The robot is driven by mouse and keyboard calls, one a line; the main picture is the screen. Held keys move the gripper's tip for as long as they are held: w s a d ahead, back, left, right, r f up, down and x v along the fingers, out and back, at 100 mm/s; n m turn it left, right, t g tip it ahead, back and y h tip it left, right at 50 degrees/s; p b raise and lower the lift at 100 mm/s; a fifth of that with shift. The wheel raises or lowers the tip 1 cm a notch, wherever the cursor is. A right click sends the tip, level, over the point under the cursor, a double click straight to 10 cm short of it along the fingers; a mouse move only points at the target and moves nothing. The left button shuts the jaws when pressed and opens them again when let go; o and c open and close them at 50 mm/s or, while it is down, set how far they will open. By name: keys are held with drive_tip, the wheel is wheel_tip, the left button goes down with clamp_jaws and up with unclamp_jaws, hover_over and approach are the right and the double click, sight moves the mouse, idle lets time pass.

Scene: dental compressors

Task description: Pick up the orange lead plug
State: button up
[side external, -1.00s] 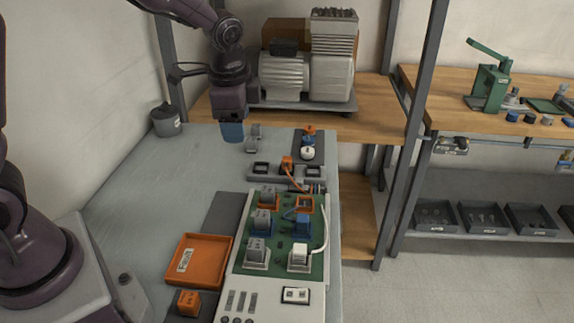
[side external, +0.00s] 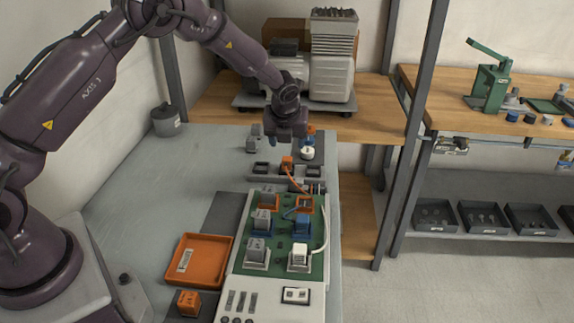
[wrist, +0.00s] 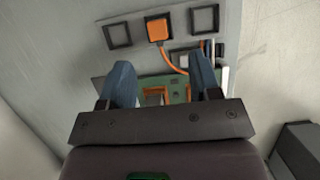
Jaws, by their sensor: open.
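The orange lead plug (side external: 287,162) sits in the grey holder strip (side external: 262,176) behind the green board, with its orange lead running down to the right. In the wrist view the plug (wrist: 158,30) is a square orange block in the middle one of a row of dark-framed slots. My gripper (side external: 288,143) is above and behind the strip, pointing down. In the wrist view my gripper's two blue fingers (wrist: 162,78) are apart with nothing between them. The plug lies beyond the fingertips and is not touched.
The green board (side external: 283,249) carries several grey relays, a blue one and a white one. An orange tray (side external: 218,250) and an orange block (side external: 189,303) lie left of it. An orange, blue and white stack (side external: 308,150) stands close to my gripper. The table's left side is clear.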

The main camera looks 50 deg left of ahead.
sight(287, 158)
drive_tip(key=x, duration=0.8)
drive_tip(key=shift+s+a, duration=0.15)
drive_tip(key=c, duration=1)
